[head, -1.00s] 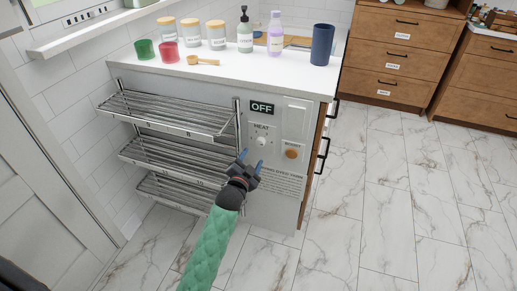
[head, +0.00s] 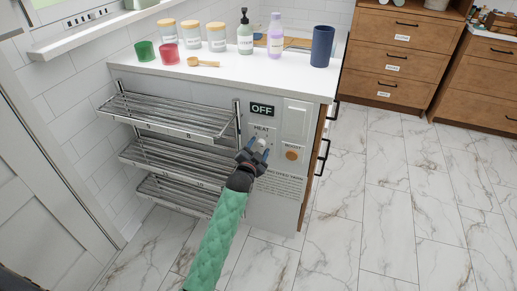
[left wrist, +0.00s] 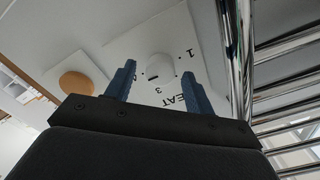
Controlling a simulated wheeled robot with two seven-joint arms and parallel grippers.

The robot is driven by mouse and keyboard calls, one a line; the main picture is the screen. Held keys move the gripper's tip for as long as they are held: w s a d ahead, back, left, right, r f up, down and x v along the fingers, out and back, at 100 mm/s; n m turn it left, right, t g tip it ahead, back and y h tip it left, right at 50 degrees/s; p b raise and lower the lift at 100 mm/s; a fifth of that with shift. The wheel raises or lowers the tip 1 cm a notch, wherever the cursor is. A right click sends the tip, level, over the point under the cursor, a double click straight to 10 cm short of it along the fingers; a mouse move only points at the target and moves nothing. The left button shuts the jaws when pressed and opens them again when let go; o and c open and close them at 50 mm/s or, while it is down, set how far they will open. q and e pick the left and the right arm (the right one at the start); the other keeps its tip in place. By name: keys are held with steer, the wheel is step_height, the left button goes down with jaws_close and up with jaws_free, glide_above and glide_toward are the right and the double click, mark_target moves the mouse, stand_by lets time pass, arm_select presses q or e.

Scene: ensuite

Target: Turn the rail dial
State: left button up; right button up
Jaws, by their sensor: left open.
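The rail dial is a small white round knob on a pale panel marked HEAT, on the end of the counter unit. In the head view the dial (head: 262,142) is partly hidden behind my fingers. In the left wrist view the dial (left wrist: 160,67) shows between the two blue fingertips, with numbers around it. My left gripper (head: 258,149) is open in front of the dial, and its fingers (left wrist: 156,82) lie on either side of it in the picture. I cannot tell whether they touch it. A black OFF display (head: 262,109) is above the dial. My right gripper is not in view.
A chrome rail rack (head: 175,116) with three tiers stands left of the dial, close beside the gripper. A round orange BOOST button (head: 291,155) is to the right. The white countertop (head: 230,77) above holds cups, jars and bottles. The marble floor (head: 390,220) to the right is clear.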

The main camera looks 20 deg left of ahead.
arm_select(q)
steer(key=c, duration=1)
steer(key=n+p, duration=0.3)
steer(key=shift+r, duration=0.2)
steer(key=n+p, duration=0.3)
steer(key=shift+n, duration=0.3)
steer(key=n+p, duration=0.2)
steer(key=n, duration=0.2)
steer(key=shift+a+f+n+p, duration=0.1)
steer(key=shift+f+n+p, duration=0.05)
steer(key=shift+n+p, duration=0.25)
steer(key=shift+n, duration=0.3)
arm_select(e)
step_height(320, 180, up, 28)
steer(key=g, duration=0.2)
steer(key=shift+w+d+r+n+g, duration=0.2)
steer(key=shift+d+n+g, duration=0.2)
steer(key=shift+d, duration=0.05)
arm_select(q)
steer(key=o, duration=1)
